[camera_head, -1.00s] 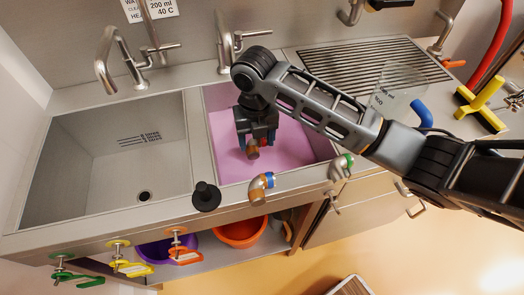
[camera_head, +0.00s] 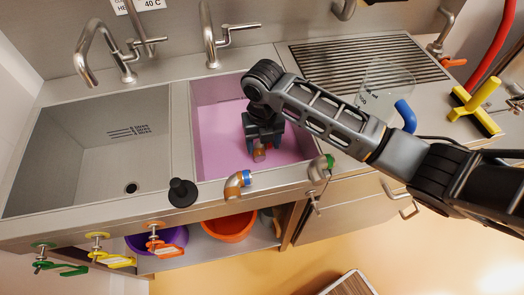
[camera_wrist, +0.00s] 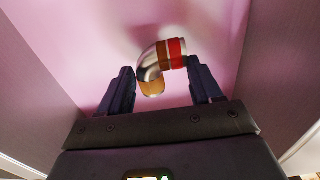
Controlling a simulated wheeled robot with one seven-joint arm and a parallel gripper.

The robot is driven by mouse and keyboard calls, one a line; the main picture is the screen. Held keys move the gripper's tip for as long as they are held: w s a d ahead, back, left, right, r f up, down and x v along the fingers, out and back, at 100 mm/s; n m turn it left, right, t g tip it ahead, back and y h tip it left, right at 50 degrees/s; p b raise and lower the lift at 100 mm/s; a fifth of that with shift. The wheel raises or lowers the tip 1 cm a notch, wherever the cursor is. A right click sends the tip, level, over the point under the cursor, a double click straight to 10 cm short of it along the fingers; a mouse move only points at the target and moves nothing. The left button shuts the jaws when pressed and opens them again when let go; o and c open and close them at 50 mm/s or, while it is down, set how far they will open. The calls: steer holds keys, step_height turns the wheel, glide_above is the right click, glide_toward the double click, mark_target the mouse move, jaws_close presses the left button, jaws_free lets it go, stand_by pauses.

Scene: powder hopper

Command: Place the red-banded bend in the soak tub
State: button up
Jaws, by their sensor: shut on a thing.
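The red-banded bend is a curved metal pipe piece with a red band and brownish ends. In the wrist view the bend (camera_wrist: 152,72) sits between the fingers of my gripper (camera_wrist: 165,88), which is shut on it. In the head view my gripper (camera_head: 262,146) points down inside the soak tub (camera_head: 215,135), the right-hand basin with pink contents. I cannot tell whether the bend touches the pink surface.
A blue-banded bend (camera_head: 236,186) and a green-banded bend (camera_head: 319,168) stand on the front ledge, with a black stopper (camera_head: 182,193). An empty grey sink (camera_head: 95,150) is at left. A clear jug (camera_head: 385,90) and a yellow squeegee (camera_head: 474,108) are on the right.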

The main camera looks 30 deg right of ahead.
mark_target(263, 153)
steer(key=shift+f+b, duration=1.65)
steer(key=shift+f, duration=1.1)
steer(key=shift+f, duration=0.2)
steer(key=o, duration=1.2)
steer(key=shift+o, duration=0.2)
steer(key=shift+r, duration=0.1)
step_height(263, 153, up, 6)
steer(key=p, duration=0.3)
steer(key=shift+p, duration=0.35)
steer(key=shift+r, duration=0.9)
